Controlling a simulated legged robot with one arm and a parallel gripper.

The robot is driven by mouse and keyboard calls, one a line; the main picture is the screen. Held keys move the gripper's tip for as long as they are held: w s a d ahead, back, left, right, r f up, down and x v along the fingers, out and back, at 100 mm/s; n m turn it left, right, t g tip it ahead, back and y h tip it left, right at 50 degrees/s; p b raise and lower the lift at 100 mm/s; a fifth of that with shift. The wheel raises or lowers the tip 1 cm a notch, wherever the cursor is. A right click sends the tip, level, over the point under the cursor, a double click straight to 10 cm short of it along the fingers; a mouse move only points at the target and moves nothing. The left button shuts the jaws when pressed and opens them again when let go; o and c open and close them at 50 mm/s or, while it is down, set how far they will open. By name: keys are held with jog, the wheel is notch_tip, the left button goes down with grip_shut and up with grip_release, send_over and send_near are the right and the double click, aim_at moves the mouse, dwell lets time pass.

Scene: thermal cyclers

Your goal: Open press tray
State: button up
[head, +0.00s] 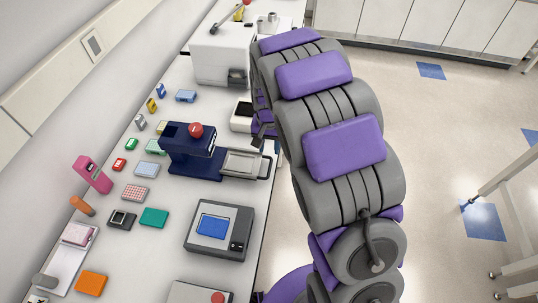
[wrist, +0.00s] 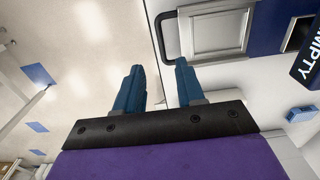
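The dark blue press (head: 190,148) with a red knob on top stands on the bench. Its grey metal tray (head: 243,163) sticks out to the right, with a dark loop handle at the bench edge. In the wrist view the tray (wrist: 215,30) is at the top, with its black handle (wrist: 163,38) on its left side. My gripper (wrist: 158,68) is open and empty, its two blue fingers apart just below the handle, not visibly touching it. In the head view my gripper (head: 264,138) is beside the tray's outer end, partly hidden by my arm.
A grey device with a blue screen (head: 219,228) lies nearer on the bench. A white machine (head: 222,55) stands farther back. Several small coloured blocks and racks cover the bench's left side. The floor (head: 450,140) right of the bench is mostly clear.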

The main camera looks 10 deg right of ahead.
jog(key=shift+r, duration=2.9)
